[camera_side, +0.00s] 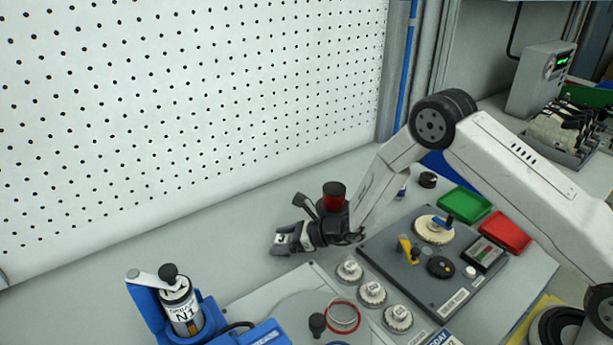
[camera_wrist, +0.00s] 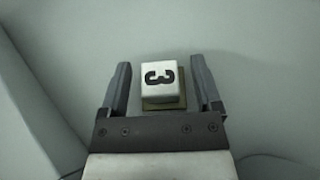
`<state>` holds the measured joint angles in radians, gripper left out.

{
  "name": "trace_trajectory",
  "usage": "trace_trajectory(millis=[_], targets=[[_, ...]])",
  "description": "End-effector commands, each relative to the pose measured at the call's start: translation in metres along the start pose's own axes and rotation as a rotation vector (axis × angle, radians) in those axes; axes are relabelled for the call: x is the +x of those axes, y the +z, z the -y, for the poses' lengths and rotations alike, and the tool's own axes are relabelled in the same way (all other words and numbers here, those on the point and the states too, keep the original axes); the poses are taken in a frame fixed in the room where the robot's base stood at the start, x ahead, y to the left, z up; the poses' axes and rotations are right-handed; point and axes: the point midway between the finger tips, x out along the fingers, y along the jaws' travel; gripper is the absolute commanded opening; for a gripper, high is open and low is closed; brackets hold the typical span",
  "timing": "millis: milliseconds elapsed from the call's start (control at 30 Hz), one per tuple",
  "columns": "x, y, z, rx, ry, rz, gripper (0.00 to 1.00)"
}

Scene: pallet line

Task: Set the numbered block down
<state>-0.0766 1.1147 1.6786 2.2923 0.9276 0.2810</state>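The pegboard wall (camera_side: 190,110) stands behind. Right of my gripper is a dark panel (camera_side: 400,250) with knobs, and several round weights (camera_side: 371,293) are in front. A blue fixture (camera_side: 205,327) holds a cylinder marked N1 (camera_side: 181,310). The bench left of my gripper is clear.

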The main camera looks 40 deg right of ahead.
Motion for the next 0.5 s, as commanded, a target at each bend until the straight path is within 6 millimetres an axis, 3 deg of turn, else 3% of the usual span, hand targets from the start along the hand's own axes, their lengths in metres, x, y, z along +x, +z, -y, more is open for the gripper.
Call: trace_trajectory(millis=[300,500], targets=[[-0.002,0.004,0.000,0.000,0.000,0.000,0.82],[-0.017,0.003,0.001,0.001,-0.003,0.000,0.82]])
